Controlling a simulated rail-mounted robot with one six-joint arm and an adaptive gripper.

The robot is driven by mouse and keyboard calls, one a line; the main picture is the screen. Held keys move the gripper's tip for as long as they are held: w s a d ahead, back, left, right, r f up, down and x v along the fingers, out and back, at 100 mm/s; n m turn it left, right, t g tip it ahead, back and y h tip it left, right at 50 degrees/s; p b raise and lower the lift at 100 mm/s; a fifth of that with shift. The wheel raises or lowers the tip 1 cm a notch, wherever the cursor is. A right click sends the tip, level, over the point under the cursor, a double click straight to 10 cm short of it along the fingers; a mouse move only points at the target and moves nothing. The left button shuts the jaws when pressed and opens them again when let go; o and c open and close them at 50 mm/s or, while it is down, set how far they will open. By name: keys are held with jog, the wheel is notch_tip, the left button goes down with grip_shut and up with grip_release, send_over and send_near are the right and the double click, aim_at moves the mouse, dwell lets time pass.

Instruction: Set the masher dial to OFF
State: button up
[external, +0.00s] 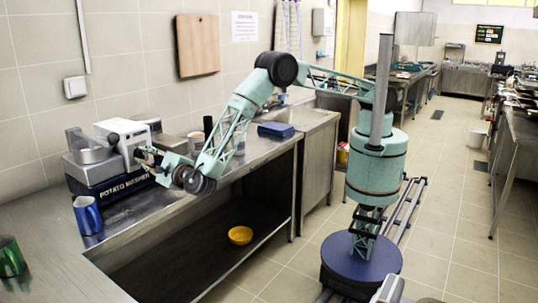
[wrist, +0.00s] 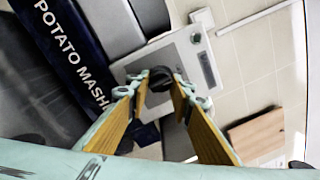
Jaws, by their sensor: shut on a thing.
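The potato masher (external: 103,185) stands on the steel counter by the wall, a white and grey machine with a dark blue base lettered "POTATO MASHER". Its lettered base also shows tilted in the wrist view (wrist: 72,45). The black dial (wrist: 160,80) is on the light front panel (wrist: 178,58). My gripper (wrist: 163,82) is shut on the dial, with one finger on each side of it. In the external view my gripper (external: 142,158) is at the machine's right front and hides the dial. The dial's setting cannot be read.
A blue mug (external: 87,215) stands in front of the masher, and a green mug (external: 10,257) is at the lower left. A blue box (external: 276,129) lies farther along the counter. A yellow bowl (external: 240,235) is on the shelf below. A cutting board (external: 198,46) hangs on the wall.

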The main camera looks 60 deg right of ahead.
jog(key=o, duration=0.8)
jog(key=shift+o, duration=0.2)
jog(key=shift+s, duration=0.1)
jog(key=s+a, duration=0.1)
jog(key=s, duration=1)
jog(key=shift+s+f, duration=0.4)
